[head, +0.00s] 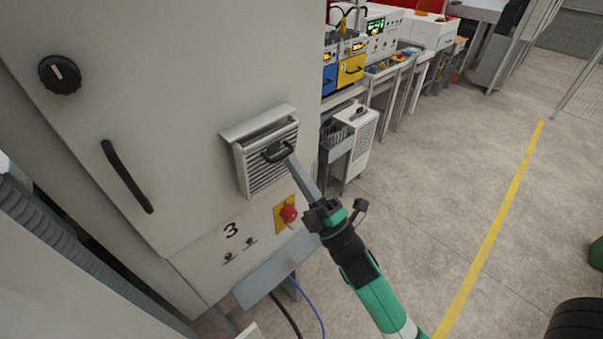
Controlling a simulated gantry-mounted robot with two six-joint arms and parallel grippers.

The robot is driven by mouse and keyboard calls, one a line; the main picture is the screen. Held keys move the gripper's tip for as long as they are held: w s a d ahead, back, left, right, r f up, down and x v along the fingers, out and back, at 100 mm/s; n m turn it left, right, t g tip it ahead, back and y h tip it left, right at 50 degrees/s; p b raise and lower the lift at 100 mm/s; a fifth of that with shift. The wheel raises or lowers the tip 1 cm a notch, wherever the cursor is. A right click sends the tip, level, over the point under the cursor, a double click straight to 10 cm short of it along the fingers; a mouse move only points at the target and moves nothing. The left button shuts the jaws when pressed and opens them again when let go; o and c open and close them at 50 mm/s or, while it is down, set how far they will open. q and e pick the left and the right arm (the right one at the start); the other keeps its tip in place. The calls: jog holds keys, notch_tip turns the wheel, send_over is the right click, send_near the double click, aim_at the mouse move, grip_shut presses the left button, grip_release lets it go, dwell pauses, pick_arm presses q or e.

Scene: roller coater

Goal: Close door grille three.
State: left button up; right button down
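Door grille three is a light grey louvred vent (246,172) on the front of a grey cabinet marked "3" (231,230). Its upper part stands out from the cabinet face under a small hood (258,123), so it looks tilted partly open. A black handle (272,154) sits near its top. My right gripper (291,160), on a green and black arm, reaches up from the lower right, with its fingertips at the right side of the handle. The fingers overlap in this view, so I cannot tell whether they grip it. My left gripper is not in view.
The cabinet door carries a black knob (60,74) and a long black bar handle (127,177). A red emergency button (289,213) sits below the grille, close to my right arm. Machines and a bench stand behind. Open floor with a yellow line (492,230) lies to the right.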

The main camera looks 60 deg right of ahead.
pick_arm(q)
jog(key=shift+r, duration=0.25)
pick_arm(e)
jog(key=shift+x, duration=1.1)
jog(key=shift+w, duration=0.15)
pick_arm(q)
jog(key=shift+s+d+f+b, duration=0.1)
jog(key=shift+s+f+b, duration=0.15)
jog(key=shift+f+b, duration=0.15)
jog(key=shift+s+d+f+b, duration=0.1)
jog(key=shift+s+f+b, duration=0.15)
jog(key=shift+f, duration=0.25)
pick_arm(e)
jog(key=s+a+f, duration=0.1)
jog(key=s+a, duration=0.1)
jog(key=s, duration=0.4)
jog(key=s+a+f, duration=0.1)
jog(key=s+a, duration=0.1)
jog(key=s, duration=0.5)
jog(key=shift+a+f, duration=0.2)
jog(key=shift+f, duration=0.2)
